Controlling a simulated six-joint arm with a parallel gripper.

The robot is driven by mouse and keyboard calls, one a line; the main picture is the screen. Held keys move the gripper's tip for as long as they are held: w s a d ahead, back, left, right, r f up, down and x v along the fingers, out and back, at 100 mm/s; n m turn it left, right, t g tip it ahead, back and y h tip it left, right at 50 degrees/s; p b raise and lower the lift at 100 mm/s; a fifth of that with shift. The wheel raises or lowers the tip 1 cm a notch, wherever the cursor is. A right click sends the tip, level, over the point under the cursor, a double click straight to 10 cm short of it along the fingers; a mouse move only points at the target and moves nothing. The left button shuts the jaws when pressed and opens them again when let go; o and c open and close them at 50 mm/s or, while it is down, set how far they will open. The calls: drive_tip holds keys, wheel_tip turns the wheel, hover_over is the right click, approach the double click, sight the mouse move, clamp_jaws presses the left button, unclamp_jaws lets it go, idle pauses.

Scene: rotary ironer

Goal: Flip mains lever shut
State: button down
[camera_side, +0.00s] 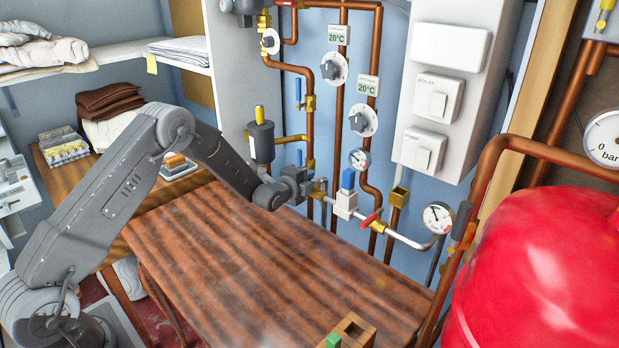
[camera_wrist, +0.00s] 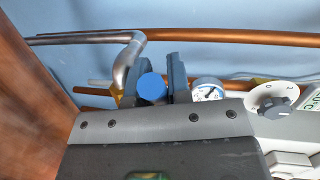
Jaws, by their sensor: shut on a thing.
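My gripper (camera_side: 306,187) is at the pipework on the back wall, just above the far edge of the wooden table. In the wrist view its two dark fingers (camera_wrist: 155,84) stand on either side of a round blue handle end (camera_wrist: 152,88), which I take to be the mains lever. The jaws are shut on it. In the side view the gripper hides the held part. A brass and silver fitting (camera_side: 319,190) sits right beside the fingertips. The wrist view shows a silver pipe elbow (camera_wrist: 127,64) close to the left finger.
A white valve body with a blue cap (camera_side: 347,180), a red lever (camera_side: 371,218) and a pressure gauge (camera_side: 438,217) are right of my gripper. Copper pipes (camera_side: 310,130) rise behind. A red tank (camera_side: 540,270) fills the right. The wooden tabletop (camera_side: 250,260) is mostly clear.

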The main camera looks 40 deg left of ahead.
drive_tip(key=n+y, duration=0.1)
drive_tip(key=y, duration=0.1)
drive_tip(key=s+n+g+y, duration=0.1)
drive_tip(key=n+y, duration=0.1)
drive_tip(key=n+g+y, duration=0.1)
drive_tip(key=shift+s+d+f+y, duration=0.1)
drive_tip(key=shift+s+d+y, duration=0.15)
drive_tip(key=shift+d+y, duration=0.15)
drive_tip(key=n+g+y, duration=0.1)
drive_tip(key=n+g, duration=0.1)
drive_tip(key=n+g+y, duration=0.1)
drive_tip(key=n+y, duration=0.1)
drive_tip(key=s+d+n+g+y, duration=0.1)
drive_tip(key=g+y, duration=0.1)
drive_tip(key=shift+s+n+g, duration=0.1)
drive_tip(key=shift+n+g, duration=0.2)
drive_tip(key=shift+n, duration=0.1)
drive_tip(key=c, duration=1.4)
unclamp_jaws()
drive_tip(key=shift+o, duration=0.2)
drive_tip(key=shift+d, duration=0.1)
drive_tip(key=v, duration=1.3)
drive_tip(key=shift+d, duration=0.4)
